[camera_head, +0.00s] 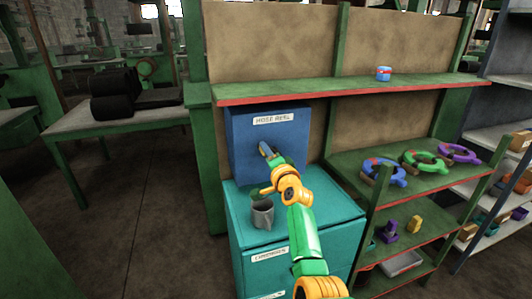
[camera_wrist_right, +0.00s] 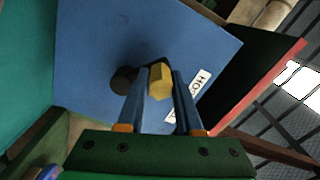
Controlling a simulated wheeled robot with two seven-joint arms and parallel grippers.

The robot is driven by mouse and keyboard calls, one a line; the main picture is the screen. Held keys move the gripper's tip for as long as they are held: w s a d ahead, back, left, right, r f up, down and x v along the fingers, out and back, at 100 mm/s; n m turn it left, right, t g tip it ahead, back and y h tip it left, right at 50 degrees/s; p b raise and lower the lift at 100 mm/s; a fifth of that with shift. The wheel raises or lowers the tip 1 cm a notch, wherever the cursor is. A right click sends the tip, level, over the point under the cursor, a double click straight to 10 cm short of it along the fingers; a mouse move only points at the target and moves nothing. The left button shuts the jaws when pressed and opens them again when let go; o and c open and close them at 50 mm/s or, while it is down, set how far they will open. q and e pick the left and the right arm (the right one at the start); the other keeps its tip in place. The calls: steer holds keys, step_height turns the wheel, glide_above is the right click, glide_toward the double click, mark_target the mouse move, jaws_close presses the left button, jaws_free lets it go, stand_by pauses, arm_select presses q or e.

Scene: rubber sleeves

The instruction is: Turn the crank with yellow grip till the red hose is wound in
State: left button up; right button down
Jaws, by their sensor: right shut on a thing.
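The blue hose reel box (camera_head: 240,138), labelled HOSE REEL, stands on a teal cabinet. My right gripper (camera_head: 266,150) reaches its front face. In the right wrist view, the yellow grip (camera_wrist_right: 160,82) of the crank sits between the two blue fingers of my right gripper (camera_wrist_right: 161,76), which is shut on it. A dark round part (camera_wrist_right: 123,79) shows just left of the grip against the blue face (camera_wrist_right: 90,45). The rest of the crank is hidden by the fingers. I see no red hose in either view. My left gripper is not in view.
A green shelf with a red edge (camera_head: 290,97) runs above the box. To the right, a green rack holds blue, green and purple ring-shaped things (camera_head: 385,171).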

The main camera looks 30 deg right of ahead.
steer(key=shift+r, duration=0.2)
steer(key=c, duration=0.6)
jaws_free()
steer(key=shift+f, duration=0.1)
steer(key=shift+v, duration=3.5)
